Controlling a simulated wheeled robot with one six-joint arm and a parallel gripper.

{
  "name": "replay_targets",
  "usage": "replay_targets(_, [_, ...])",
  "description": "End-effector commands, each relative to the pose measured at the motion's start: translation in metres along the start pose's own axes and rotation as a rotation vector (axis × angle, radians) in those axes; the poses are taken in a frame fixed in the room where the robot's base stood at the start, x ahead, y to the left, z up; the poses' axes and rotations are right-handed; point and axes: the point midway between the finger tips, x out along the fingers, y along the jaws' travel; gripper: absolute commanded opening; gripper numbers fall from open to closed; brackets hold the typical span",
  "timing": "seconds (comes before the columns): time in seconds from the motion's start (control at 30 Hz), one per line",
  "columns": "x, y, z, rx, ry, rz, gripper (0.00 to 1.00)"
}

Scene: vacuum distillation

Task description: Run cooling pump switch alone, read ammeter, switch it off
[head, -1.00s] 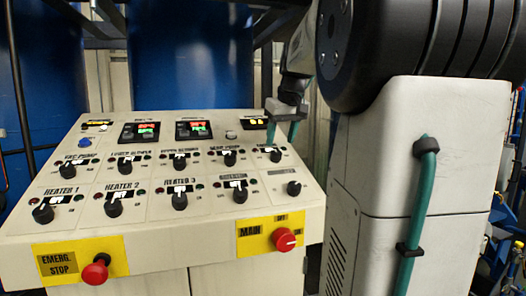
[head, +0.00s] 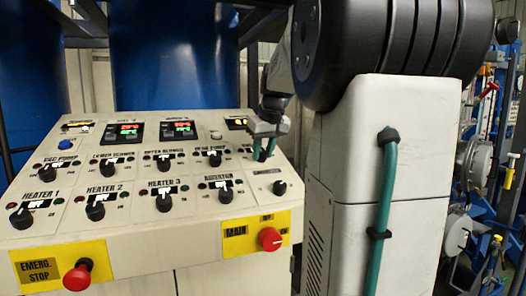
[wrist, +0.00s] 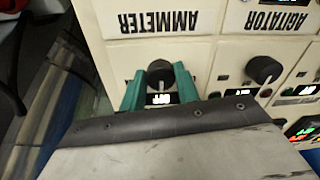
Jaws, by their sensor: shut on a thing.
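A beige control panel (head: 120,222) fills the left of the head view. My gripper (head: 263,154) is at the right end of its upper row of switches, with its green fingertips down at the panel. In the wrist view, seen upside down, my gripper (wrist: 160,73) has one finger on each side of the black cooling pump knob (wrist: 160,70) and is shut on it. The small lit window (wrist: 161,99) by this knob is too blurred to read. The AMMETER label (wrist: 160,22) lies in front of it; no readable ammeter value shows.
The gear pump knob (head: 215,158) is close on the left; the agitator knob (head: 226,193) and another black knob (head: 280,187) are below. Red EMERG. STOP (head: 77,275) and MAIN (head: 270,239) knobs sit on the front face. Two displays (head: 181,127) are lit red and green.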

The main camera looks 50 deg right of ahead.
Motion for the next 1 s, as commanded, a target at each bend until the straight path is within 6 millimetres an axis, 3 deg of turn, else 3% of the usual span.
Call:
replay_targets(0.37, [-0.0003,-0.0005,0.0002,0.123,0.005,0.003,0.09])
replay_targets(1.0, [-0.0004,-0.0026,-0.0001,0.698,0.027,0.016,0.09])
